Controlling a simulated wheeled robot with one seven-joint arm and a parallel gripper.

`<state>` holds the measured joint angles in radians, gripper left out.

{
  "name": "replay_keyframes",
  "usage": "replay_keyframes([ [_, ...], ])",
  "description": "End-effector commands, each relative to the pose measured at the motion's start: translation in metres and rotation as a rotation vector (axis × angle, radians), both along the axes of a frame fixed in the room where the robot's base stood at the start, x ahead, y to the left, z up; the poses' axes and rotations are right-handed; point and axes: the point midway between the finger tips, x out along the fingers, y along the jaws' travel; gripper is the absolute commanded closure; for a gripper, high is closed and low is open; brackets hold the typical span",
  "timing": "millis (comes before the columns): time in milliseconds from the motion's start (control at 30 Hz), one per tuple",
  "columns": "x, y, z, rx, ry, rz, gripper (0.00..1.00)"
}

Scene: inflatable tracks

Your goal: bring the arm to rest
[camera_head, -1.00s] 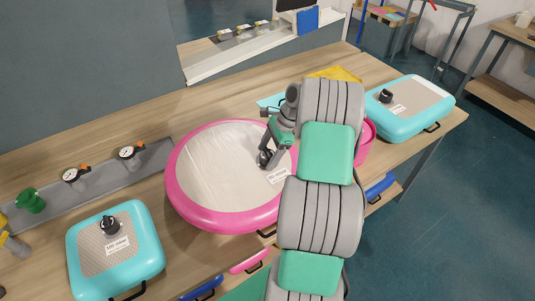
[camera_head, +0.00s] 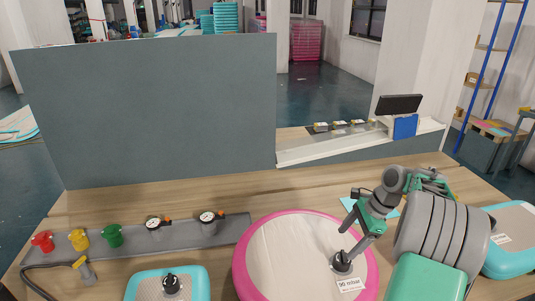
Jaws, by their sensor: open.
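My grey and green arm reaches in from the lower right and bends down over the round pink-rimmed track (camera_head: 290,222). My gripper (camera_head: 346,255) is at the black valve (camera_head: 342,264) near that track's right side, and it is open. I cannot tell whether the fingers touch the valve, as they are small and overlap it. A white label (camera_head: 349,285) lies on the track just below the valve.
Teal tracks stand at the left (camera_head: 142,288) and far right (camera_head: 514,232) of the wooden bench (camera_head: 120,200). A grey strip holds two gauges and red, yellow and green fittings. A hose with a yellow-ended nozzle (camera_head: 84,270) lies below. A grey panel (camera_head: 150,110) stands behind.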

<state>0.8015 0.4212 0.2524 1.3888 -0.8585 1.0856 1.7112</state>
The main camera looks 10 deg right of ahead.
Motion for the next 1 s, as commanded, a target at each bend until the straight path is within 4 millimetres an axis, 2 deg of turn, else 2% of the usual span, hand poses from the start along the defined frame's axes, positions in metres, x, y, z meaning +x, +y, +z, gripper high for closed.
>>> replay_keyframes([
  [33, 0.006, 0.028, 0.015, -0.049, -0.045, 0.106, 0.23],
  [67, 0.008, 0.045, 0.025, -0.084, -0.077, 0.182, 0.23],
  [100, 0.007, 0.071, 0.037, -0.133, -0.120, 0.294, 0.23],
  [167, 0.001, 0.111, 0.052, -0.214, -0.187, 0.476, 0.23],
  [200, -0.008, 0.134, 0.061, -0.270, -0.231, 0.598, 0.23],
  [267, -0.025, 0.167, 0.069, -0.352, -0.293, 0.782, 0.23],
  [300, -0.039, 0.185, 0.072, -0.408, -0.329, 0.905, 0.23],
  [400, -0.079, 0.220, 0.072, -0.544, -0.413, 1.200, 0.23],
  [500, -0.112, 0.236, 0.065, -0.653, -0.466, 1.433, 0.23],
  [600, -0.130, 0.241, 0.058, -0.717, -0.490, 1.571, 0.23],
  [700, -0.136, 0.241, 0.055, -0.739, -0.495, 1.619, 0.23],
  [1000, -0.136, 0.241, 0.055, -0.739, -0.495, 1.619, 0.23],
])
